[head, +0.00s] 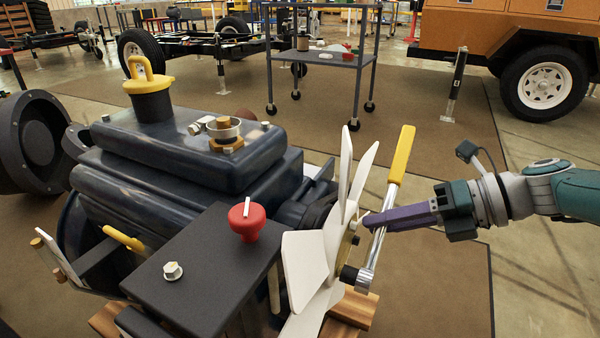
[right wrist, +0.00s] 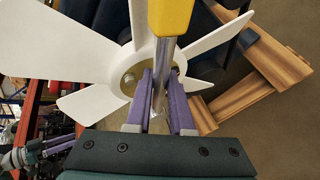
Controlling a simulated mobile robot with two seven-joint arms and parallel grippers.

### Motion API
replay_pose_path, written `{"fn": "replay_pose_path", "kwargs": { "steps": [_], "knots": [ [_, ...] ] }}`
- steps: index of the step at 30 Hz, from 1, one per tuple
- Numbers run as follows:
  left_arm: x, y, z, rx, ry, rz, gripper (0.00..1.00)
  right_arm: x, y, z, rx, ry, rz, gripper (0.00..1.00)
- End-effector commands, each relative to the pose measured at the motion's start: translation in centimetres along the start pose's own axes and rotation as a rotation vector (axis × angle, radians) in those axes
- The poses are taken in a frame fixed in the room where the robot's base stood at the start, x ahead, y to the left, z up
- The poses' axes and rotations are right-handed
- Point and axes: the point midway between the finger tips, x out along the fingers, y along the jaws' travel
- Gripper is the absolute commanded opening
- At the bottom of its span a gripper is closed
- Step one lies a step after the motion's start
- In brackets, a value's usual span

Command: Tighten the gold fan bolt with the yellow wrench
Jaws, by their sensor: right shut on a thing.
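The yellow wrench (head: 401,155) stands tilted beside the fan, yellow handle up and metal shaft down, with a dark socket at its lower end. My right gripper (head: 372,221) is shut on its metal shaft, and the right wrist view shows the shaft between the purple fingers (right wrist: 161,100). The white fan (head: 307,262) is at the front of the dark engine. A gold bolt (right wrist: 128,77) shows on the fan hub, left of the shaft in the right wrist view. Whether the socket touches a bolt is hard to tell.
The dark engine (head: 190,150) fills the left of the head view, with a yellow-capped filler (head: 150,88) on top. A red knob (head: 247,218) and a hex nut (head: 173,271) sit on a black box. Wooden blocks (head: 350,308) lie below the fan.

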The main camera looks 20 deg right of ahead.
Motion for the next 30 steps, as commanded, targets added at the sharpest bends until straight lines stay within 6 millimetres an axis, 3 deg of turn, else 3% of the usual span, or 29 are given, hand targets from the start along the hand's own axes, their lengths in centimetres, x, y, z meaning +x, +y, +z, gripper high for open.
{"fn": "replay_pose_path", "kwargs": {
  "steps": [19,30],
  "knots": [
    [-0.9,0.1,-0.3,-0.005,0.001,0.004,0.5,-3.8,-1.5,-1.4,0.001,-0.001,-0.001,0.0],
    [-0.9,0.2,-0.4,-0.009,0.002,0.007,0.5,-4.4,-1.8,-1.7,-0.001,-0.002,0.0,0.0]
  ]
}}
